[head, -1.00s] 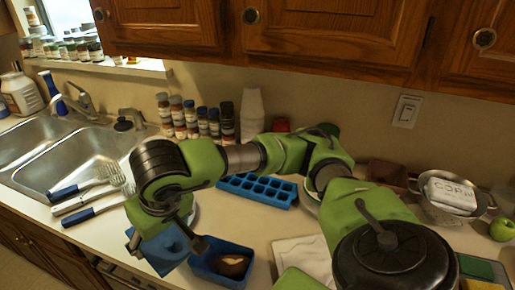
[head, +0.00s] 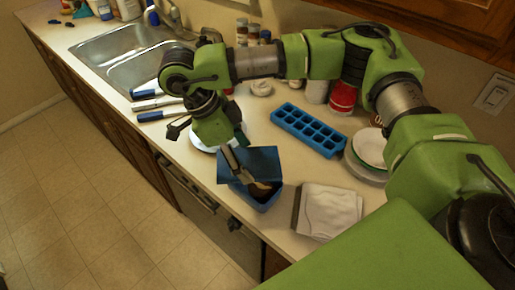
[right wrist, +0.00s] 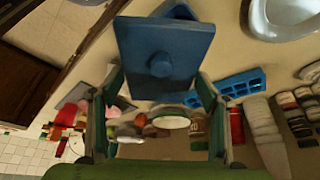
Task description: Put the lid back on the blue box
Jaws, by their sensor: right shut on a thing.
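The blue lid (head: 262,160) is a flat rectangular plate, tilted over the back part of the blue box (head: 266,203). My right gripper (head: 236,158) is shut on the lid. In the right wrist view the lid (right wrist: 185,48) with its round knob (right wrist: 160,65) shows between the two fingers of the right gripper (right wrist: 162,88). The box is open at the front, and a brown thing (head: 262,188) shows inside it. Whether the lid touches the rim I cannot tell. In the right wrist view the lid hides most of the box. My left gripper is not in view.
A folded white cloth (head: 329,211) lies right of the box. A blue ice tray (head: 309,130) and stacked plates (head: 370,147) stand behind. A pale plate (head: 203,139) is partly hidden by my right gripper. Blue-handled utensils (head: 157,104) lie by the sink (head: 130,55). The counter's front edge is close.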

